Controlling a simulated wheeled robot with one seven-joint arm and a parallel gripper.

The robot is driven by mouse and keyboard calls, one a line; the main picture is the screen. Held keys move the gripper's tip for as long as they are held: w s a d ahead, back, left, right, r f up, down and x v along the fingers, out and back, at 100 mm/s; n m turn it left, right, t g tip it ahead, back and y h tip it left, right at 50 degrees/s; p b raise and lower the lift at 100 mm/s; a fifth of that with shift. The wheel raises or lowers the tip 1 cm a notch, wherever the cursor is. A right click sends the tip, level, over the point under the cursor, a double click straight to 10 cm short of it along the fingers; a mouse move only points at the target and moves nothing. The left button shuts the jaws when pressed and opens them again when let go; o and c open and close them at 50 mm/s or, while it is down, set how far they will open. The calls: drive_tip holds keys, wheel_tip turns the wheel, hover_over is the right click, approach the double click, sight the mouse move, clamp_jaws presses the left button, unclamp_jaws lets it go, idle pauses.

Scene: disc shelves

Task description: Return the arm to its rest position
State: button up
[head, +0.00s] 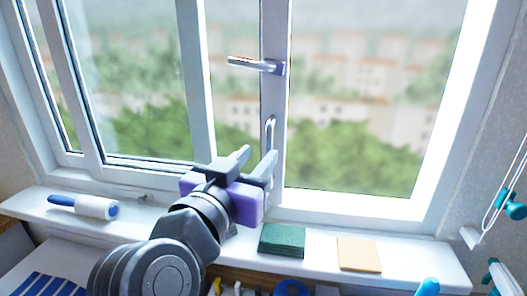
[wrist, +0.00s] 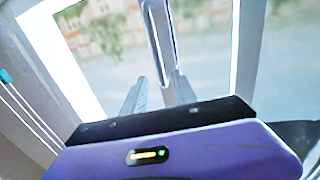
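My arm reaches up from the bottom of the head view toward the window. My gripper (head: 257,158) has a purple body and two grey fingers pointing up at the window's middle post. In the wrist view, the two fingers of my gripper (wrist: 158,88) stand apart with nothing seen held between them. The fingertips are close to the lower slim handle (head: 270,132) on the post. I cannot tell whether they touch it.
The window handle (head: 256,65) sticks out to the left higher up. On the sill lie a blue-and-white roller (head: 88,207), a green block (head: 282,240) and a tan block (head: 358,254). Teal-ended cords (head: 503,200) hang at right. Several tools line the bottom edge.

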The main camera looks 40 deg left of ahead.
drive_tip(key=shift+s+d, duration=0.15)
drive_tip(key=shift+s, duration=0.25)
idle(0.3)
wheel_tip(320, 180, up, 4)
drive_tip(key=s+a+n+y, duration=0.2)
drive_tip(key=y, duration=0.1)
drive_tip(key=s+d+f+p, duration=0.1)
drive_tip(key=s+d+f, duration=0.1)
drive_tip(key=d+f, duration=1.15)
drive_tip(key=s+d+f, duration=0.3)
drive_tip(key=d+f, duration=0.7)
drive_tip(key=d, duration=0.7)
drive_tip(key=s+d+f+m+g+h, duration=0.1)
drive_tip(key=s+d+f+m+h, duration=0.2)
drive_tip(key=s+d, duration=0.6)
drive_tip(key=s+d+f+m+h+p, duration=0.1)
drive_tip(key=s+d+f+m+h, duration=0.2)
drive_tip(key=d, duration=1.1)
drive_tip(key=s+f+h, duration=0.2)
drive_tip(key=s+h, duration=0.2)
drive_tip(key=s, duration=0.2)
drive_tip(key=shift+s+d+m+g, duration=0.15)
drive_tip(key=shift+s+m+g, duration=0.15)
drive_tip(key=shift+s+g, duration=0.1)
